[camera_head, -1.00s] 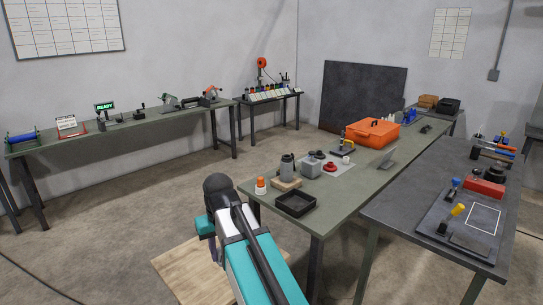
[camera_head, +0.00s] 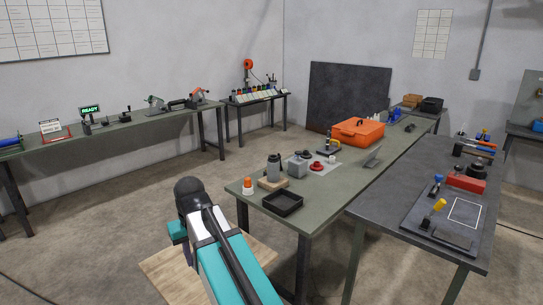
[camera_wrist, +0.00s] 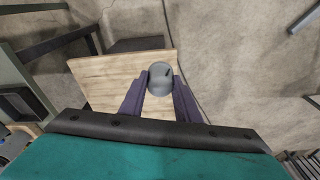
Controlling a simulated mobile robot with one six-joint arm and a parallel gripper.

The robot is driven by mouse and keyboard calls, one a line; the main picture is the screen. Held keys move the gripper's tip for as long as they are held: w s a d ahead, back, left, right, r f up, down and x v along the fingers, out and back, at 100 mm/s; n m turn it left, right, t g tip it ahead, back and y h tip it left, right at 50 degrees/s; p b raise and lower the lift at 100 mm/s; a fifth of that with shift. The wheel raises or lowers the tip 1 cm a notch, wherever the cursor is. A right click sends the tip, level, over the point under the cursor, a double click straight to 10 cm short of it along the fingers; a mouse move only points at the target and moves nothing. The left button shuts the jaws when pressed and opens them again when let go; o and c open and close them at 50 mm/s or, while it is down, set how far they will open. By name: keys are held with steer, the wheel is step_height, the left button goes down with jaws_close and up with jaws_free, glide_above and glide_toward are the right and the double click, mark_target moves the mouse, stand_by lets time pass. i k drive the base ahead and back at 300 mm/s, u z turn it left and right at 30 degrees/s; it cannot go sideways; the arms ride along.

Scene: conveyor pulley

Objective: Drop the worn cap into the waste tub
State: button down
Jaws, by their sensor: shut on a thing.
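In the wrist view my gripper (camera_wrist: 161,88) has its two purple fingers shut on a small grey round cap (camera_wrist: 160,76), with a darker mark on its face. The cap is held above a light wooden board (camera_wrist: 105,85). I cannot tell for sure which container is the waste tub. An open black square tray (camera_head: 283,204) stands on the front corner of the green table, right of my arm; nothing shows inside it.
The green table (camera_head: 330,195) also bears an orange-and-white bottle (camera_head: 248,187), a grey jar (camera_head: 273,167), a grey block (camera_head: 298,166) and an orange case (camera_head: 358,132). A dark bench (camera_head: 370,208) stands to its right. Floor (camera_head: 110,210) left of my arm is clear.

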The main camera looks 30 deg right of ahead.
mark_target(285, 204)
steer(key=z, duration=0.05)
steer(key=i, duration=1)
steer(key=u, duration=0.05)
